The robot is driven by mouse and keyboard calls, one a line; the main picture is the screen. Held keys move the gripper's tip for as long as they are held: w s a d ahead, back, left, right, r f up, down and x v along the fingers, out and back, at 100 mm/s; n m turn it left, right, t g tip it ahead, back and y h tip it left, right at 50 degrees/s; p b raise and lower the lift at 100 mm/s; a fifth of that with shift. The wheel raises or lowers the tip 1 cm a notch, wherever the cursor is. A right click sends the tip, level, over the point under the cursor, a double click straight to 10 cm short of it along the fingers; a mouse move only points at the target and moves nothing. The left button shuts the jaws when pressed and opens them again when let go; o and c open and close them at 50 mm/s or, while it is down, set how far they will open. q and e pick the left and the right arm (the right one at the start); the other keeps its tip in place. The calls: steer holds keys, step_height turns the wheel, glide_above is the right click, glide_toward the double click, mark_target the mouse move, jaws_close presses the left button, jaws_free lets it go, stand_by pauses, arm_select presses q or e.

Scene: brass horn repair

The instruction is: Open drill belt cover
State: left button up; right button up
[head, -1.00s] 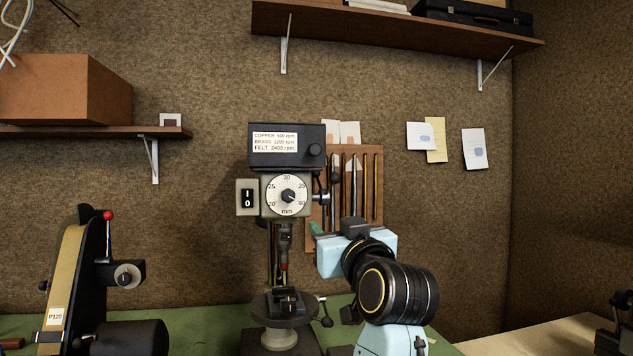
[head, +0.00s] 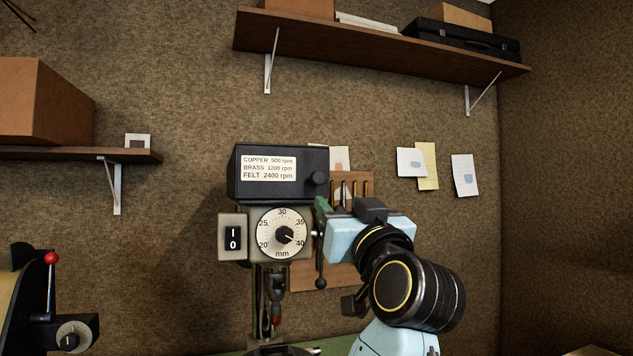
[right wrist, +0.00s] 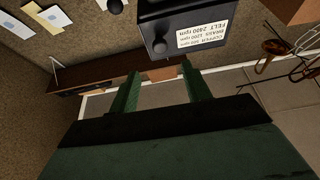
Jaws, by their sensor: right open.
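The drill's belt cover (head: 278,188) is a dark box on top of the drill press head, with a white speed label and a round black knob (head: 317,178) at its right front. It looks closed. The cover (right wrist: 190,12) also shows in the right wrist view, upside down, with its knob (right wrist: 159,45) just beyond the fingertips. My right gripper (head: 321,207) is open and empty, just below and to the right of the knob, beside the depth dial (head: 282,234). Its two green fingers (right wrist: 160,72) stand apart in the right wrist view. My left gripper is out of view.
A switch box (head: 233,237) sits left of the dial. A feed lever (head: 320,270) hangs close below my right gripper. A tool rack (head: 352,185) is on the wall behind. A wall shelf (head: 380,50) runs above.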

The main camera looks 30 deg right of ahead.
mark_target(320, 180)
steer(key=p+x, duration=0.2)
steer(key=x, duration=0.7)
steer(key=shift+w+d+r, duration=0.15)
steer(key=shift+r, duration=0.05)
steer(key=shift+w+r, duration=0.1)
steer(key=shift+w, duration=0.25)
steer(key=shift+w+d, duration=0.15)
steer(key=shift+w, duration=0.3)
steer(key=shift+r, duration=0.1)
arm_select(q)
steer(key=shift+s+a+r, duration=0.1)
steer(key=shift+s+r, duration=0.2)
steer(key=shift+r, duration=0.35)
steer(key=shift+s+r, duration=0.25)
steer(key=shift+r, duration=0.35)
arm_select(e)
jaws_close()
